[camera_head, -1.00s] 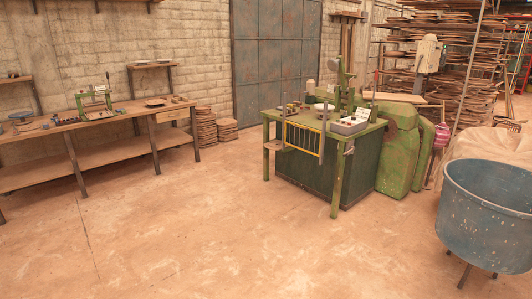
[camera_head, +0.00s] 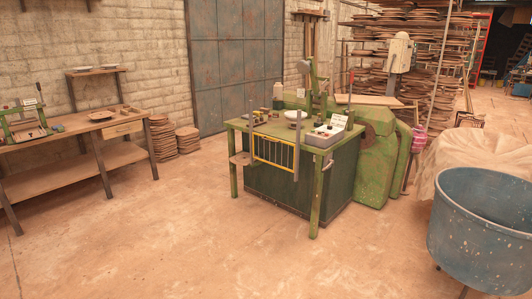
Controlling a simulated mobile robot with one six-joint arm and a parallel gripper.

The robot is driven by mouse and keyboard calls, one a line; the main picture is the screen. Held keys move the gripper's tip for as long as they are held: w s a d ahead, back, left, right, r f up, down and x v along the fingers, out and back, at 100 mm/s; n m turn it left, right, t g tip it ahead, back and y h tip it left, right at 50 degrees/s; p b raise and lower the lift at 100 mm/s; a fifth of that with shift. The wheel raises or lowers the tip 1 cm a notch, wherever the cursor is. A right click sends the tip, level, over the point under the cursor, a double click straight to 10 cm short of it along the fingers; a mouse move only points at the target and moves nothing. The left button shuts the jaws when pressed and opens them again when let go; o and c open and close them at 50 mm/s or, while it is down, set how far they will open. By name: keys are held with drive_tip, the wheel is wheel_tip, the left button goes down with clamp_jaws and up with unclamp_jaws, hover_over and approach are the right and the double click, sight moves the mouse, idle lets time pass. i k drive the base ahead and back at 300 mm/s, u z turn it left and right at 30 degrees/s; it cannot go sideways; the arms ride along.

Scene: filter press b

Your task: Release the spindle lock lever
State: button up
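I cannot make out the spindle lock lever with certainty at this distance. A small green frame device with a dark upright handle (camera_head: 24,122) stands on the wooden bench at the left edge, partly cut off. A green machine (camera_head: 366,150) stands right of centre, with a green work table (camera_head: 240,126) in front of it. Thin upright posts and a green upright arm (camera_head: 313,75) rise at the table. A grey control box (camera_head: 324,137) with a white label sits on the table's right side. My gripper is not in view.
A blue tub (camera_head: 480,225) stands at the right front, beside a cloth-covered heap (camera_head: 480,160). The wooden bench (camera_head: 120,127) runs along the left wall. Stacked round boards (camera_head: 165,140) stand beside it. The floor (camera_head: 150,240) in front is clear.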

sight(331, 162)
drive_tip(key=z, duration=0.25)
drive_tip(key=i, duration=2.25)
drive_tip(key=u, duration=0.65)
drive_tip(key=i, duration=0.85)
